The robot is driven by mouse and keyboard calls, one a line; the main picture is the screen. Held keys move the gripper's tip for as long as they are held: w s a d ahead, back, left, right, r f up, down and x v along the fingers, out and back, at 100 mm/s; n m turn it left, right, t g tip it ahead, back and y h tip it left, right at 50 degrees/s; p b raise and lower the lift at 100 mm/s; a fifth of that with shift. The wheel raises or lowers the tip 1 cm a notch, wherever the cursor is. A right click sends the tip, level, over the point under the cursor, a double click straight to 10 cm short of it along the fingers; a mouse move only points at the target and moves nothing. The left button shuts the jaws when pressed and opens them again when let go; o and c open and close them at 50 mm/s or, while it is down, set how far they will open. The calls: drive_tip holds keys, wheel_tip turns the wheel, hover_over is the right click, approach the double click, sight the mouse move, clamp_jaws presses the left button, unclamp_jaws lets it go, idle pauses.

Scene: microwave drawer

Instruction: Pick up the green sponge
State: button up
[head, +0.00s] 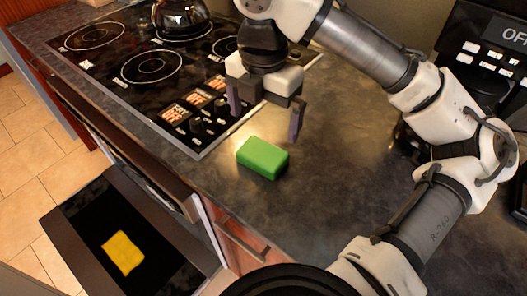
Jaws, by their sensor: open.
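The green sponge (262,158) is a small rectangular block lying flat on the dark counter (335,180), close to the counter's front edge and right of the stove. My gripper (265,118) points down above and a little behind the sponge in the head view. Its two fingers are spread apart with nothing between them. The fingers look clear of the sponge, but the exact height above the counter is hard to tell. The sponge is fully visible.
A black cooktop (150,70) with a kettle (181,15) is at the left. Below, a dark pulled-out drawer or door (165,270) holds a yellow cloth-like item (123,253). Counter right of the sponge is clear.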

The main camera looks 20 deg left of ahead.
hover_over(262, 152)
drive_tip(key=f, duration=0.4)
drive_tip(key=shift+w+d+f, duration=0.1)
drive_tip(key=shift+w+f, duration=0.1)
drive_tip(key=shift+f, duration=0.1)
drive_tip(key=shift+s+f+p, duration=0.2)
drive_tip(key=shift+f+p, duration=0.15)
drive_tip(key=shift+f, duration=2.3)
drive_tip(key=c, duration=0.8)
drive_tip(key=shift+r, duration=0.15)
wheel_tip(262, 152, up, 20)
